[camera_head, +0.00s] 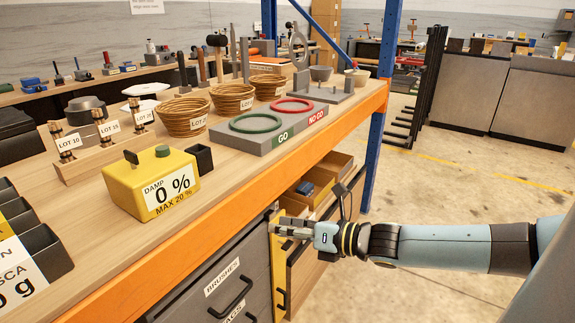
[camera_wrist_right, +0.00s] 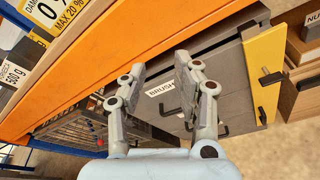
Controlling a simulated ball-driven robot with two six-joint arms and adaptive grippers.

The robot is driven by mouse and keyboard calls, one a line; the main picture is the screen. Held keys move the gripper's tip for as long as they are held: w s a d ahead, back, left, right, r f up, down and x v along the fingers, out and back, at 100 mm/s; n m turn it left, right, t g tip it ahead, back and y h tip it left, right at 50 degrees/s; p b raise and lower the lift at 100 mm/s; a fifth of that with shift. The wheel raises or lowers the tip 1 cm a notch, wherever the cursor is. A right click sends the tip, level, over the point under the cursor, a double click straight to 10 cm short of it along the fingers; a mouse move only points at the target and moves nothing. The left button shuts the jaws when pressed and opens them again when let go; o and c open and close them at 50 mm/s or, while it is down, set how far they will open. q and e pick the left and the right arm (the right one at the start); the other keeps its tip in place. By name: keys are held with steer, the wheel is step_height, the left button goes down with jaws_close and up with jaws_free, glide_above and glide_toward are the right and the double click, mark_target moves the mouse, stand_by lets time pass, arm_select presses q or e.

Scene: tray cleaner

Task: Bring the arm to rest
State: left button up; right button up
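My right arm (camera_head: 440,247) reaches in from the right in the head view, at about drawer height in front of the workbench. My right gripper (camera_head: 280,228) is in front of the cabinet, below the orange bench edge. In the right wrist view the gripper (camera_wrist_right: 160,68) has its two fingers apart with nothing between them. The grey drawer front labelled BRUSHES (camera_wrist_right: 160,89) shows behind the fingers, its label partly covered by one finger. I cannot tell whether the fingers touch the cabinet. My left gripper is not in view.
The orange bench edge (camera_head: 235,182) runs above the gripper. A yellow panel (camera_head: 279,268) and an open drawer (camera_head: 333,163) stand close by. On the bench are a yellow damp meter (camera_head: 125,197), woven bowls (camera_head: 180,127) and a go/no-go gauge (camera_head: 225,140). Open floor (camera_head: 450,180) lies to the right.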

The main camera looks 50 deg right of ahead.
steer(key=shift+w, duration=0.1)
stand_by(0.5)
steer(key=s+a+f+m+g+h+b, duration=0.15)
steer(key=s+f+m, duration=0.25)
steer(key=f, duration=0.6)
steer(key=s+a+f+m+g+h+b, duration=0.1)
steer(key=s+f+m+g+b, duration=0.2)
steer(key=f, duration=0.6)
steer(key=s+a+f+m+g+h+b, duration=0.15)
steer(key=s+f+m, duration=0.35)
steer(key=f, duration=0.5)
steer(key=s+a+f+m+g+b, duration=0.1)
steer(key=s+a+f+m+g, duration=0.1)
steer(key=s+f+m, duration=0.3)
steer(key=s+a+f+m+g, duration=0.3)
steer(key=s+f+m, duration=0.2)
steer(key=s, duration=0.6)
steer(key=s+a+f+m+g+b, duration=0.1)
steer(key=s+a+f+m+g, duration=0.1)
steer(key=s+f+m, duration=0.3)
steer(key=s+m+g, duration=0.1)
steer(key=s+m, duration=0.3)
steer(key=shift+a+f+g+b, duration=0.15)
steer(key=shift+f+g+b, duration=0.1)
steer(key=shift+g+b, duration=0.1)
